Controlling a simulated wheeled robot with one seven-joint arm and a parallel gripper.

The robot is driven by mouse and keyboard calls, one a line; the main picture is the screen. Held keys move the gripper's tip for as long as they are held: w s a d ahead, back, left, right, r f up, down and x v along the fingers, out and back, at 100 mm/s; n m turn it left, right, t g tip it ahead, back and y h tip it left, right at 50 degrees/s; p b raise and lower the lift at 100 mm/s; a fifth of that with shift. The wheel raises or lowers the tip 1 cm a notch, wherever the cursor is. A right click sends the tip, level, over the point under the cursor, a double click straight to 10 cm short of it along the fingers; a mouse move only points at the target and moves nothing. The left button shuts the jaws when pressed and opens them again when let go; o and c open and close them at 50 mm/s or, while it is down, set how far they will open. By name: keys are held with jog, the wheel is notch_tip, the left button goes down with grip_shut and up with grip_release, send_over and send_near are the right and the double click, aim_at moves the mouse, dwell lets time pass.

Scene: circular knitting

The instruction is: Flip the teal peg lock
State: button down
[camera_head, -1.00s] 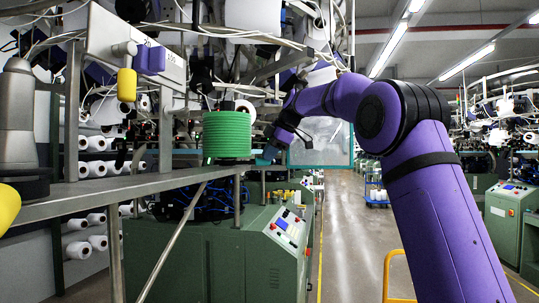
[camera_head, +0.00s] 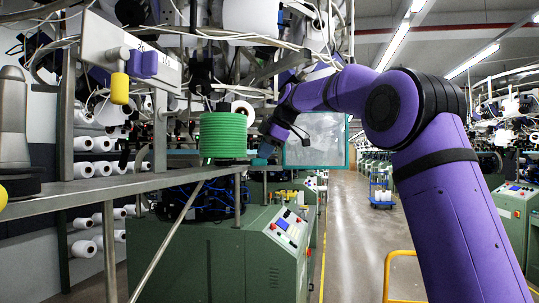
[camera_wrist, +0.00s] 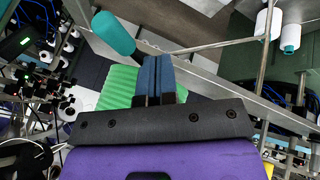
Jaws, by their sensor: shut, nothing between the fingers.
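The teal peg lock (camera_wrist: 113,33) shows in the wrist view as a rounded teal handle at the upper left, ahead of my fingertips and to their left. A gap shows between it and the fingers. My gripper (camera_wrist: 154,62) has its two blue fingers side by side, shut with nothing between them. In the head view my gripper (camera_head: 266,148) is at the right of the green spool, at the far end of the shelf. A small teal-blue patch shows there; I cannot tell whether it is peg or fingers.
The green ribbed spool (camera_head: 223,135) stands on the metal shelf (camera_head: 125,183), and shows beneath my fingers in the wrist view (camera_wrist: 118,88). A yellow peg (camera_head: 119,88) and a purple peg (camera_head: 143,64) are on the white panel (camera_head: 110,42). Cables hang above.

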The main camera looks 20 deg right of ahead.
jog(key=v, duration=1)
jog(key=shift+s, duration=0.2)
jog(key=s+a+f+m+h, duration=0.15)
jog(key=s+f+m, duration=0.25)
jog(key=s, duration=0.6)
jog(key=s+a+f+m+h, duration=0.1)
jog(key=s+a+f+m, duration=0.3)
jog(key=s, duration=0.5)
jog(key=s+d+f+m+h, duration=0.2)
jog(key=s+f+m, duration=0.7)
jog(key=s+f, duration=1.3)
jog(key=shift+s, duration=0.2)
